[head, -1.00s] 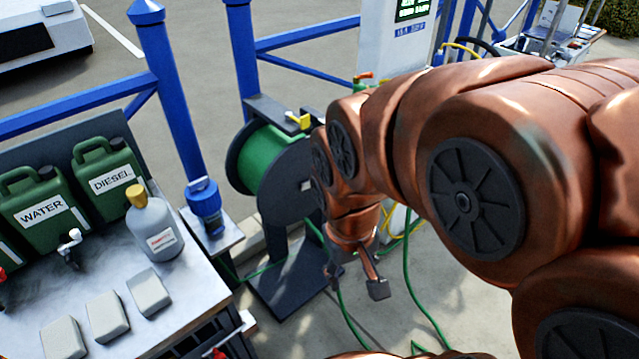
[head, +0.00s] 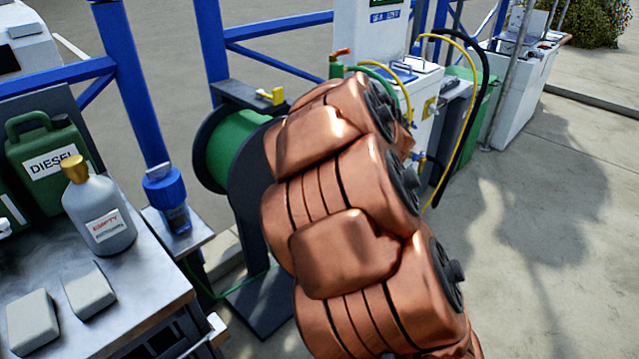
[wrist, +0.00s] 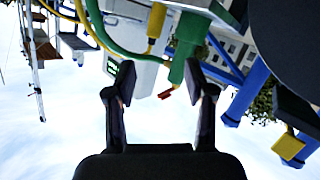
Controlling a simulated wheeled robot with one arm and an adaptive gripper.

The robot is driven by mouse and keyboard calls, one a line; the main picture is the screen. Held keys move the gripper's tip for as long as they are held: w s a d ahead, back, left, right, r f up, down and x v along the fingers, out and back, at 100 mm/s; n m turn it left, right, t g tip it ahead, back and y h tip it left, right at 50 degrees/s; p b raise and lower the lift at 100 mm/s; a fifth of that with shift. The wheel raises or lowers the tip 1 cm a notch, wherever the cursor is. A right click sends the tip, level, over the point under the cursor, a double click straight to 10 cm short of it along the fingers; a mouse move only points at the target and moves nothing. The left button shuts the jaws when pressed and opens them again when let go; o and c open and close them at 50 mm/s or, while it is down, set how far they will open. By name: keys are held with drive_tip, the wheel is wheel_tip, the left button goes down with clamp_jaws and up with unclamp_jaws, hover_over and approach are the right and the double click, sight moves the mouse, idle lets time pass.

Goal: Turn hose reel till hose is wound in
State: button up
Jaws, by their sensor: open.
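The hose reel has a green drum (head: 228,140) between dark round side plates, on a dark stand left of my arm in the head view. A yellow part (head: 270,96) sits at its top; a yellow piece (wrist: 288,146) also shows at lower right in the wrist view. My arm covers much of the reel's right side. A green hose (head: 205,292) runs low to the left of the stand; any hose behind my arm is hidden. My gripper (wrist: 160,92) is open and empty in the wrist view, its fingers apart. The head view hides it behind my arm.
A metal bench with a grey bottle (head: 100,215) and a green diesel can (head: 45,165) stands at left. Blue posts and rails (head: 140,85) stand behind. A white pump cabinet (head: 370,40) with yellow and black hoses is at the back. Concrete is clear at right.

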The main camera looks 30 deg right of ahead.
drive_tip(key=w+a+f+n+t+y+b, duration=0.25)
drive_tip(key=f+y+b, duration=0.3)
drive_tip(key=f, duration=0.45)
drive_tip(key=w+a+f+n+t+y+b, duration=0.1)
drive_tip(key=a+f+n+t+y+b, duration=0.2)
drive_tip(key=f+y+b, duration=0.5)
drive_tip(key=shift+g+h, duration=0.25)
drive_tip(key=shift+h, duration=0.4)
drive_tip(key=shift+f+p+x, duration=0.2)
drive_tip(key=shift+f+x, duration=0.1)
drive_tip(key=shift+x, duration=1)
drive_tip(key=shift+f+p+x, duration=0.2)
drive_tip(key=shift+f+x, duration=0.15)
drive_tip(key=shift+x, duration=0.95)
drive_tip(key=shift+f+p+x, duration=0.2)
drive_tip(key=shift+f+x, duration=0.1)
drive_tip(key=shift+x, duration=1)
drive_tip(key=shift+c, duration=0.4)
clamp_jaws()
